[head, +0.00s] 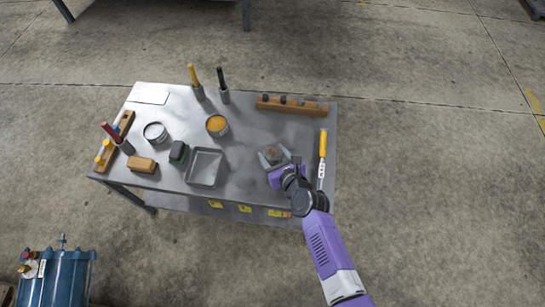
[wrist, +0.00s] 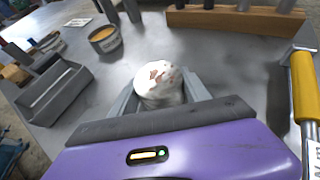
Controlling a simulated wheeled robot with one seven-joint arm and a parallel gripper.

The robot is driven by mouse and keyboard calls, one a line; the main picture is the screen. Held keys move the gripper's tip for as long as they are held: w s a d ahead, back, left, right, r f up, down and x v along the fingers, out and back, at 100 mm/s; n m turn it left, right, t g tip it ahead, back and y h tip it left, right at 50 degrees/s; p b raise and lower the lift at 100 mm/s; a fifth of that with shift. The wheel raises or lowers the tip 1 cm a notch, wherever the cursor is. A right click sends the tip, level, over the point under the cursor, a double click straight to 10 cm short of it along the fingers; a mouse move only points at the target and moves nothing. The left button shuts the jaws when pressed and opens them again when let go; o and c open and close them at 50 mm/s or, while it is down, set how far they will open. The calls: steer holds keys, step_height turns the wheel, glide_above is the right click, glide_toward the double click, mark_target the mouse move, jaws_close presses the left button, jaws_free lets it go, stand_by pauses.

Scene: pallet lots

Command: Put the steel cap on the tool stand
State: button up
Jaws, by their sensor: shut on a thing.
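My gripper (head: 273,158) is at the right part of the grey metal table, shut on a short round piece that I take to be the steel cap (wrist: 158,84). In the wrist view the cap is pale and shiny with reddish-brown patches, upright between the two grey fingers (wrist: 160,95). Its lower part is hidden by the gripper, and I cannot tell whether it touches the table. A wooden rail (head: 292,107) holding several dark and grey pieces lies at the table's back right; another wooden rail (head: 105,155) is at the left end. I cannot tell which is the tool stand.
A yellow-handled tool (head: 322,145) lies just right of my gripper. An open grey tray (head: 204,168) is to its left. An orange-filled can (head: 217,125), another can (head: 155,132), upright handled tools (head: 198,91) and a tan block (head: 143,165) stand farther left.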

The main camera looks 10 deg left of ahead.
steer(key=shift+f, duration=0.1)
steer(key=o, duration=1.7)
